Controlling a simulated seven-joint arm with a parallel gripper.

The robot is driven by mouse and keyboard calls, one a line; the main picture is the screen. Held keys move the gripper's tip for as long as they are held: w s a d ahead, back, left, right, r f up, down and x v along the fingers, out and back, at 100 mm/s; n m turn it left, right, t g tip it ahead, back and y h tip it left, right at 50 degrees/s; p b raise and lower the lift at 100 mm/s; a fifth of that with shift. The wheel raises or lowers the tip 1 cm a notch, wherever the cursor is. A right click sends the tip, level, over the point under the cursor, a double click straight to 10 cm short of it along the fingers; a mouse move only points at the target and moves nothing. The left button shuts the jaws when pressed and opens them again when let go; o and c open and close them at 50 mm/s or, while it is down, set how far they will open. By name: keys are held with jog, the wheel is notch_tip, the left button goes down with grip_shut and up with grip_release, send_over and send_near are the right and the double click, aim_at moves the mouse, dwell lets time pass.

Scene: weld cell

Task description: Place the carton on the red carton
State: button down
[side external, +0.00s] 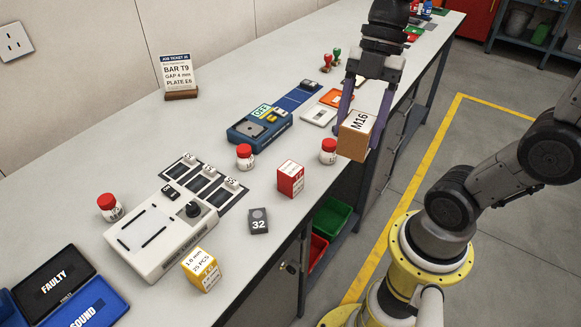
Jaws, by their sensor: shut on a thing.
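A brown carton (355,143) with a white "M16" label is held between the two fingers of my gripper (358,118), which is shut on it. The carton is near the right edge of the bench and appears to be raised above it. The red carton (290,179) stands upright on the bench, to the lower left of the held carton and apart from it. A yellow carton (201,270) stands further down to the left.
White jars with red lids stand near the red carton, one (328,151) just left of the held carton and another (245,156) to its left. A dark block marked 32 (258,221) and a grey machine (160,236) are lower left. The bench edge is close.

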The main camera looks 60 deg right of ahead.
jog(key=shift+d+r+m, duration=0.25)
jog(key=shift+d+m, duration=0.15)
jog(key=shift+d, duration=0.35)
jog(key=shift+w+d, duration=0.1)
jog(key=shift+w, duration=0.05)
jog(key=w+f, duration=0.4)
jog(key=w, duration=0.4)
send_near(285, 174)
jog(key=shift+s+a+r, duration=0.15)
jog(key=shift+s+a, duration=0.25)
jog(key=shift+a, duration=0.45)
jog(key=shift+w+f, duration=0.15)
jog(key=shift+f, duration=0.8)
jog(key=shift+w+f, duration=0.2)
jog(key=shift+f, duration=0.8)
jog(key=shift+f, duration=0.15)
jog(key=shift+c, duration=0.6)
grip_release()
